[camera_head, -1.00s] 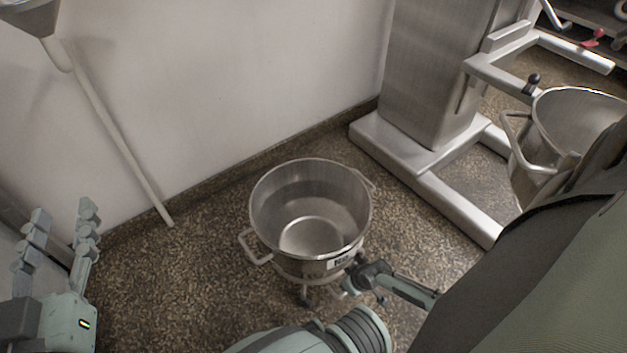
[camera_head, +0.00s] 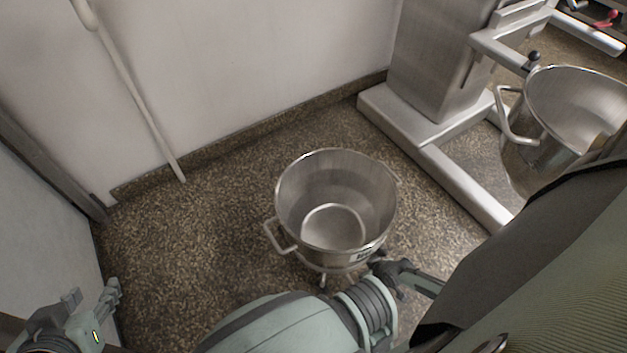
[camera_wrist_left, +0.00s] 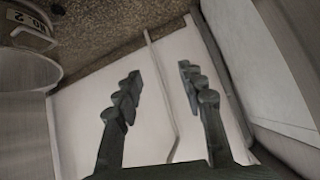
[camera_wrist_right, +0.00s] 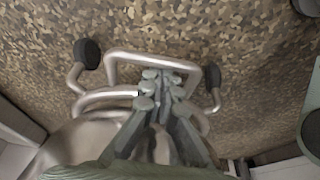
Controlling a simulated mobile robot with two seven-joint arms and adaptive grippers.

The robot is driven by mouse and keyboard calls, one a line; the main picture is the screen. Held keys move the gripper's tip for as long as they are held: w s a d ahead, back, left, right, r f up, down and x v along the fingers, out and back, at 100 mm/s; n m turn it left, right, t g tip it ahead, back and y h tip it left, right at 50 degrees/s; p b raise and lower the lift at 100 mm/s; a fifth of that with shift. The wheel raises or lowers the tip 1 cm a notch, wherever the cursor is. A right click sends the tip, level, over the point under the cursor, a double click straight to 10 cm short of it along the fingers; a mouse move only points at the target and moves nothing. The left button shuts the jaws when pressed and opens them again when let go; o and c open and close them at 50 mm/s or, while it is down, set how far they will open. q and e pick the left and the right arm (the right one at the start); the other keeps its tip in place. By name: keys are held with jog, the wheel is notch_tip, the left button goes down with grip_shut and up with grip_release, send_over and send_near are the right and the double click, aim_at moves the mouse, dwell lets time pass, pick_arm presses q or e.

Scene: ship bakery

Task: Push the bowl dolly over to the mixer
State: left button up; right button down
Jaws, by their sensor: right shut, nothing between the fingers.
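The steel bowl (camera_head: 335,205) stands upright on its low dolly (camera_head: 323,278), whose frame shows only in part under it. The mixer (camera_head: 435,70) stands to the right, a floor gap from the bowl. My right gripper (camera_head: 380,268) is by the dolly's near right side. In the right wrist view its fingers (camera_wrist_right: 160,88) are shut and empty, at the dolly's bent tube frame (camera_wrist_right: 150,57); I cannot tell whether they touch it. My left gripper (camera_head: 95,298) is open and empty at the lower left, away from the bowl; it also shows in the left wrist view (camera_wrist_left: 160,80).
A second steel bowl (camera_head: 580,100) is at the mixer, partly hidden by my body. The mixer's floor leg (camera_head: 470,185) runs towards me. A pale pole (camera_head: 135,95) leans on the wall (camera_head: 250,60). The speckled floor (camera_head: 190,240) left of the dolly is clear.

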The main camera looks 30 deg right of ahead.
jog(key=shift+s+f, duration=0.1)
jog(key=shift+s, duration=0.2)
pick_arm(q)
jog(key=shift+f, duration=0.1)
pick_arm(e)
jog(key=shift+w, duration=0.15)
